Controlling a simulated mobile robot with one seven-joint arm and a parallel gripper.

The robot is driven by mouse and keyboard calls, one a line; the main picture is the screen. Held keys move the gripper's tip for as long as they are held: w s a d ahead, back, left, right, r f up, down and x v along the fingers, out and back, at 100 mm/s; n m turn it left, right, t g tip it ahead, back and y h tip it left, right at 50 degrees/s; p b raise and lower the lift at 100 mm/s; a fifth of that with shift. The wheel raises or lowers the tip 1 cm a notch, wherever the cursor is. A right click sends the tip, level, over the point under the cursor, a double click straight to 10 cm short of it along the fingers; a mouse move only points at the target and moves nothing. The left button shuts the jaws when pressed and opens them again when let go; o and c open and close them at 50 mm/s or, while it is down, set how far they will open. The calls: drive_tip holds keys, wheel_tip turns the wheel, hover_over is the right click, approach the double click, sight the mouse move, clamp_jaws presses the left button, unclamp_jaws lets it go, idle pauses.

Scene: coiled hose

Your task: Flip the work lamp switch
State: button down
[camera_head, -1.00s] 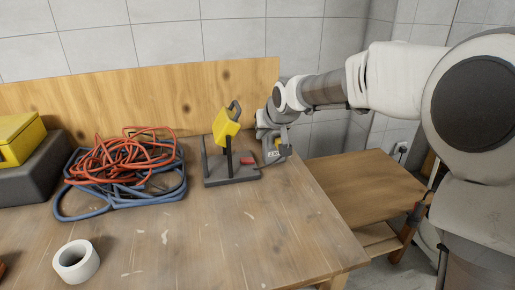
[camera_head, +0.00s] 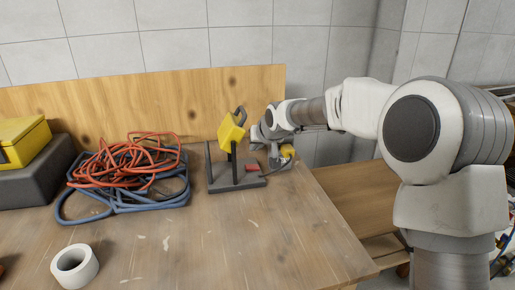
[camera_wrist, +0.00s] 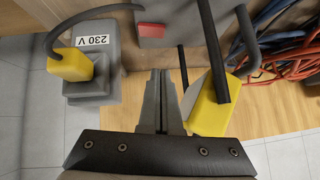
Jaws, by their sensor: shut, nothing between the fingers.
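The work lamp has a yellow head (camera_head: 231,133) on a dark post over a flat grey base (camera_head: 222,186). Its red switch (camera_head: 252,168) sits on the right part of the base. In the wrist view the red switch (camera_wrist: 152,31) is at the top, just beyond my fingertips, and the yellow head (camera_wrist: 208,112) is close on their right. My gripper (camera_wrist: 161,73) is shut and empty, apart from the switch. In the head view my wrist is behind and right of the lamp, and the fingers are hard to make out. Which way the switch is tipped cannot be told.
A grey socket box (camera_wrist: 98,72) marked 230 V, with a yellow plug (camera_wrist: 70,65) and dark cable, is close to my gripper. Coiled orange and blue hoses (camera_head: 125,175) lie left of the lamp. A white tape roll (camera_head: 75,267) stands at the front left.

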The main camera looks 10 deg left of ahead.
sight(247, 166)
drive_tip(key=b+x, duration=0.1)
drive_tip(key=x, duration=0.4)
drive_tip(key=shift+a+f, duration=0.1)
drive_tip(key=shift+f, duration=0.15)
drive_tip(key=f, duration=0.1)
drive_tip(key=f+b, duration=0.1)
drive_tip(key=f, duration=0.1)
drive_tip(key=shift+a+f, duration=0.1)
drive_tip(key=shift+a, duration=0.15)
drive_tip(key=shift+f, duration=0.25)
drive_tip(key=shift+s+a+f+h+b, duration=0.2)
drive_tip(key=shift+f+h+b, duration=0.2)
drive_tip(key=shift+b, duration=0.45)
drive_tip(key=shift+w+d+r, duration=0.1)
drive_tip(key=shift+d, duration=0.1)
drive_tip(key=shift+w+d+r+p, duration=0.2)
drive_tip(key=shift+w+d+p, duration=0.1)
drive_tip(key=shift+d+p, duration=0.35)
drive_tip(key=shift+a+r, duration=0.1)
